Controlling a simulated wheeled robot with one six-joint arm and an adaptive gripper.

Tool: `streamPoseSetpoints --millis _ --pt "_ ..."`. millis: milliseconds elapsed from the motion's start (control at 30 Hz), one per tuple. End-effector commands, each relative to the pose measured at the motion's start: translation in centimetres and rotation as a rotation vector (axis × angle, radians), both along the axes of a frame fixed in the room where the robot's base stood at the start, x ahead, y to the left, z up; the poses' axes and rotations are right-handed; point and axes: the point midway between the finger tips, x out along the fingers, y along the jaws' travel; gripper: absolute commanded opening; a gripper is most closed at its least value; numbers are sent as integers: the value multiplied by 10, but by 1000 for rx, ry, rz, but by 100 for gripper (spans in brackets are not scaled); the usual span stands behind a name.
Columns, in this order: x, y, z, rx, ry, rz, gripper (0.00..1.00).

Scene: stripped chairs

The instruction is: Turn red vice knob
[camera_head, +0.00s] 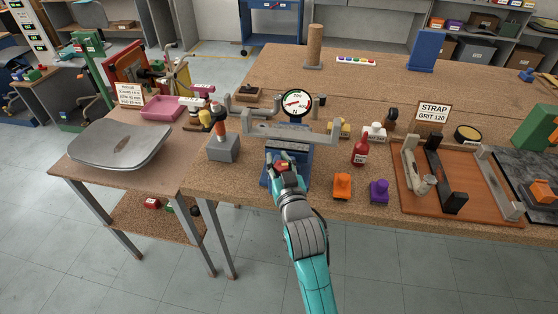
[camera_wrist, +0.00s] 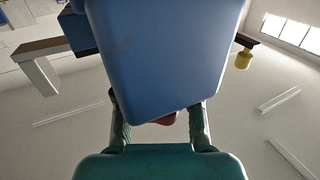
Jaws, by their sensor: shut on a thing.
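A blue vice (camera_head: 303,166) stands at the front edge of the wooden workbench, with grey jaw bars across its top. My gripper (camera_head: 283,166) is at the vice's near face, shut on the red vice knob (camera_head: 284,162). In the wrist view, the underside of the blue vice (camera_wrist: 160,55) fills the upper middle. There my gripper's two fingers (camera_wrist: 160,124) stand on either side of the red knob (camera_wrist: 162,119), which shows only in part below the blue body. The rest of the knob is hidden by the vice and my gripper.
A round dial gauge (camera_head: 296,102) marked N stands behind the vice. A red bottle (camera_head: 360,153), an orange-topped block (camera_head: 343,186) and a purple one (camera_head: 379,191) stand to the right. A grey block with a red-and-black handle (camera_head: 222,148) stands to the left.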

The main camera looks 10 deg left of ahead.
Motion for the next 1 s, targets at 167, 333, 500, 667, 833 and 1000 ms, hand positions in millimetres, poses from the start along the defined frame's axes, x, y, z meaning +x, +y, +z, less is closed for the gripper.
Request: streamPoseSetpoints --millis 167,333,500,667,833,1000 --pt "0 -2 -4 -4 6 8 0" --pt "0 -2 -4 -4 6 20 0" --pt "0 -1 -4 -4 6 32 0" --pt "0 -1 -4 -4 6 44 0" --pt "0 -1 -4 -4 6 57 0" --pt "0 -1 -4 -4 6 69 0"
